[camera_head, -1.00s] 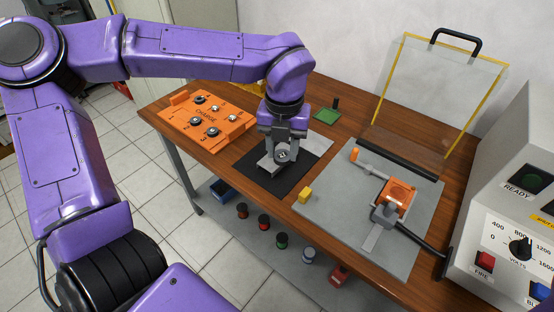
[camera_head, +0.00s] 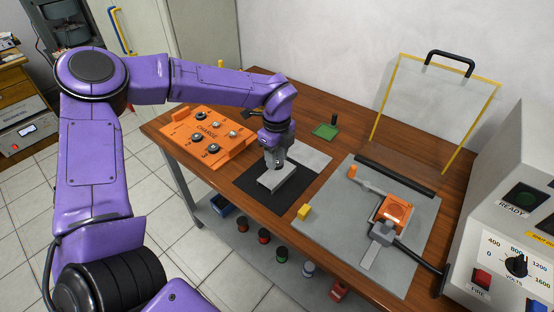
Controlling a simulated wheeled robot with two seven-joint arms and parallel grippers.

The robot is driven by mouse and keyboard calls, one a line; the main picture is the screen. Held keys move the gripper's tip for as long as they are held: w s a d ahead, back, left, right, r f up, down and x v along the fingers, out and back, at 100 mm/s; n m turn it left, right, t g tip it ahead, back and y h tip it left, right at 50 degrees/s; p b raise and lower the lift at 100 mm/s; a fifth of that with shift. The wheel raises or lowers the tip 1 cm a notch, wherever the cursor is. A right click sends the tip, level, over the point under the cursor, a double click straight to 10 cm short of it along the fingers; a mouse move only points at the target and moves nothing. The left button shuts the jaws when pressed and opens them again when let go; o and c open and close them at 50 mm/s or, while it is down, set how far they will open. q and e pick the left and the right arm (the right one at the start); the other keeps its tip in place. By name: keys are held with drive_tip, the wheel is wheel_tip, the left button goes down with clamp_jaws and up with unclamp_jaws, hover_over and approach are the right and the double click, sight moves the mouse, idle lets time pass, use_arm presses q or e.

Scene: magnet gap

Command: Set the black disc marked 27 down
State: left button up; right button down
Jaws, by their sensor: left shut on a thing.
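My left gripper (camera_head: 274,163) reaches in from the left and points down over the black mat (camera_head: 255,194). Its jaws are shut with their tips close to a flat light grey block (camera_head: 278,177) on that mat. The black disc marked 27 cannot be made out; what sits between the fingers is too small and hidden to read. Whether the fingertips touch the grey block I cannot tell. My right gripper does not show.
An orange CHARGE board (camera_head: 232,150) with several round pieces lies left of the mat. A clear shield (camera_head: 435,100) stands behind. A green pad (camera_head: 325,131) lies farther back.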

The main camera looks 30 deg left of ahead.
use_arm(q)
drive_tip(key=f, duration=0.3)
drive_tip(key=w+f, duration=0.1)
drive_tip(key=shift+w+a+f, duration=0.1)
drive_tip(key=shift+a+f, duration=0.2)
drive_tip(key=shift+a, duration=0.05)
drive_tip(key=o, duration=1)
drive_tip(key=shift+r, duration=0.15)
wheel_tip(320, 180, up, 12)
drive_tip(key=shift+f+b, duration=0.1)
drive_tip(key=shift+b, duration=0.35)
